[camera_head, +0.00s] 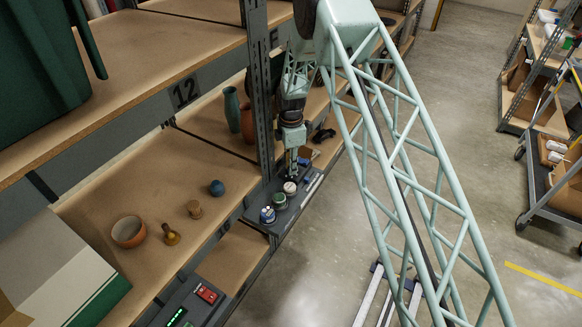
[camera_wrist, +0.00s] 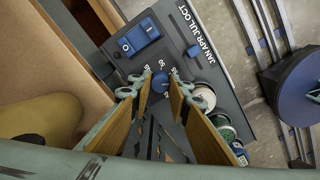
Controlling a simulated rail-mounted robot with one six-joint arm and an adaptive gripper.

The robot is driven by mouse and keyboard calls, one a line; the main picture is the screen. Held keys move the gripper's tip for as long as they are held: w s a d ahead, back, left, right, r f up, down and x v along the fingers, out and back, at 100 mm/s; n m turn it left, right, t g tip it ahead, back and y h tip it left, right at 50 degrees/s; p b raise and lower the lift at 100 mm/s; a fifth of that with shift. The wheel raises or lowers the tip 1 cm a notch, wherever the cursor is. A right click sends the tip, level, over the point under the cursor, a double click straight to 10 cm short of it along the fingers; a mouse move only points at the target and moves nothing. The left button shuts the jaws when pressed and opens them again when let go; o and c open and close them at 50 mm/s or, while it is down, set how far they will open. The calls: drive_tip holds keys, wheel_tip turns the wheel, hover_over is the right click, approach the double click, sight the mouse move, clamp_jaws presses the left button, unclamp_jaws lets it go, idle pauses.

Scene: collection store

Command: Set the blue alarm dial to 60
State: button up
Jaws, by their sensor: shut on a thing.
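The blue alarm dial (camera_wrist: 160,83) is a small round knob on a dark grey panel (camera_wrist: 160,58), with small white numbers around it that are too small to read surely. My gripper (camera_wrist: 161,90) is shut on the dial, one wooden-looking finger on each side. The dial's pointer setting cannot be read. In the head view my gripper (camera_head: 290,168) points down at the far end of the panel, and it hides the dial there.
The panel also carries a blue rocker switch (camera_wrist: 139,37), a slider (camera_wrist: 192,50) marked JAN APR JUL OCT, and white (camera_head: 290,187), green (camera_head: 280,200) and blue (camera_head: 267,215) topped round pieces. A shelf upright (camera_head: 260,90) and vases (camera_head: 232,110) stand close by.

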drive_tip(key=shift+m, duration=1.5)
drive_tip(key=o, duration=0.9)
drive_tip(key=shift+c, duration=0.2)
drive_tip(key=shift+r, duration=0.15)
wheel_tip(320, 180, up, 12)
